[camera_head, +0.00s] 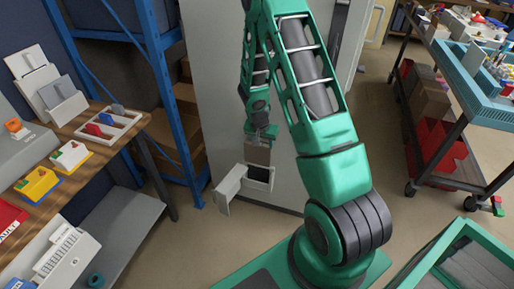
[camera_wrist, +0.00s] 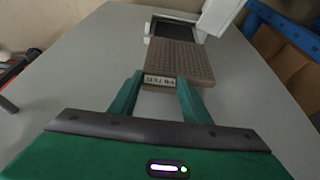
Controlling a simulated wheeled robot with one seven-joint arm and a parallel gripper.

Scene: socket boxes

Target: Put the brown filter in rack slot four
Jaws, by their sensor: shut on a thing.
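The brown filter (camera_wrist: 182,60) is a flat ribbed block with a label on its near end. My gripper (camera_wrist: 160,88) is shut on that labelled end. In the head view the filter (camera_head: 257,153) hangs below my gripper (camera_head: 262,133), right at a white box (camera_head: 262,186) on the grey cabinet. The box's dark opening (camera_wrist: 178,27) lies just beyond the filter; I cannot tell whether the filter's far end is inside it. A white tray with slots (camera_head: 127,119), possibly the rack, lies on the left bench with red and blue pieces in it.
The box's white door (camera_head: 229,184) stands open; it also shows in the wrist view (camera_wrist: 220,14). A blue shelf frame (camera_head: 180,125) stands left of the cabinet. The wooden bench (camera_head: 75,187) holds several devices. A dark cart (camera_head: 452,184) is at right.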

